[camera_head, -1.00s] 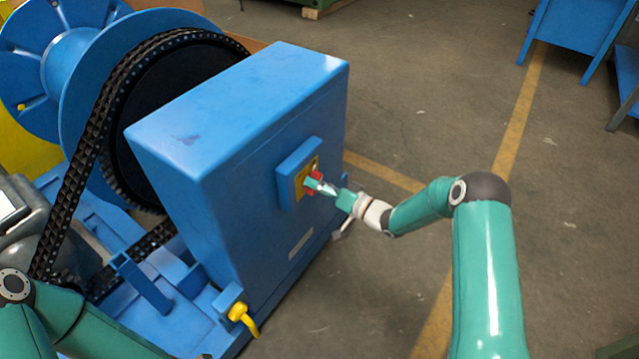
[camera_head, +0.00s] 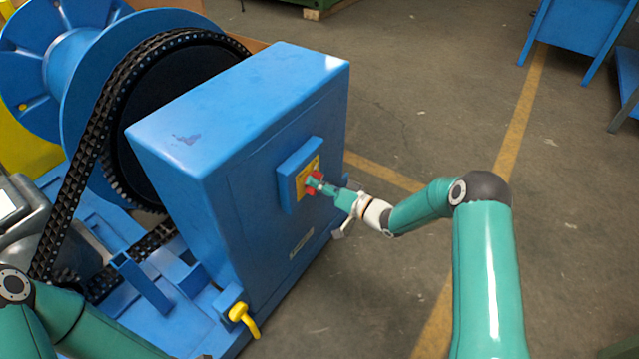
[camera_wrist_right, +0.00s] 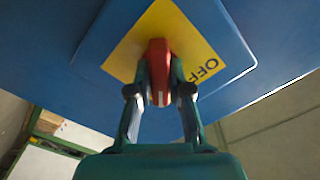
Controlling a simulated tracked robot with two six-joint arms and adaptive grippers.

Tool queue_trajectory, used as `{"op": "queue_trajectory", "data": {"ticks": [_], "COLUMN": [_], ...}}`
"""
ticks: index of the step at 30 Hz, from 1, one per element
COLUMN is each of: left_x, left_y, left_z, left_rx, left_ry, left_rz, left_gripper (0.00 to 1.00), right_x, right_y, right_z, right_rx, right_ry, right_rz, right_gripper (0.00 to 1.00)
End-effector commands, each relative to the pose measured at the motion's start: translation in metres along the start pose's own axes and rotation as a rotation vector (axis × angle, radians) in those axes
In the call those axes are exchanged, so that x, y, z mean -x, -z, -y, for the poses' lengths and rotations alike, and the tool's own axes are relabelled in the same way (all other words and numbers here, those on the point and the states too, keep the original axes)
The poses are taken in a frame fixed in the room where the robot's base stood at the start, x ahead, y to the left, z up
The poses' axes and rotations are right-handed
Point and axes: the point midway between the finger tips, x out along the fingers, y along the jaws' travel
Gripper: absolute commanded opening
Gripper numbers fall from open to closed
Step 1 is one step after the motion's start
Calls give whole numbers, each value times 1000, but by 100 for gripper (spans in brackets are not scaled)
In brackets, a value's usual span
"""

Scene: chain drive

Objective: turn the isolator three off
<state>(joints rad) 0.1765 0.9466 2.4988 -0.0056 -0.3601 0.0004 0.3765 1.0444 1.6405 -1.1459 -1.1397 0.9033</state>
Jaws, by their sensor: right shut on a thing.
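The isolator is a red handle (camera_wrist_right: 158,72) on a yellow plate (camera_wrist_right: 190,38) fixed to a blue box on the machine's cabinet. In the head view the red handle (camera_head: 314,179) shows small on the cabinet's right face. My right gripper (camera_wrist_right: 158,88) is shut on the red handle, one finger on each side. The word OFF shows on the plate to the right of the handle in the wrist view. My right gripper (camera_head: 318,184) partly hides the handle in the head view. My left gripper is out of view; only its arm shows at lower left.
The blue cabinet (camera_head: 230,120) stands beside a chain (camera_head: 75,190) and a large blue drum (camera_head: 70,60). A yellow handle (camera_head: 243,318) sits low at the cabinet's front corner.

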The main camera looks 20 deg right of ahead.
Motion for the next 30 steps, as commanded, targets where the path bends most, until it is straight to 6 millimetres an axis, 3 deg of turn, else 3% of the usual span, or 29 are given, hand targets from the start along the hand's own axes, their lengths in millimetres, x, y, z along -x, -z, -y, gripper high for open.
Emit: {"op": "queue_trajectory", "data": {"ticks": [11, 30], "left_x": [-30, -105], "left_y": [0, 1], "left_z": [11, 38], "left_rx": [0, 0], "left_ry": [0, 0], "left_rz": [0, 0], "left_gripper": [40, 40], "right_x": [0, 0], "right_y": [-3, -5], "right_z": [-6, -5], "right_rx": [207, 808], "right_ry": [-8, -8], "right_rz": [-2, 1], "right_gripper": [0, 0]}}
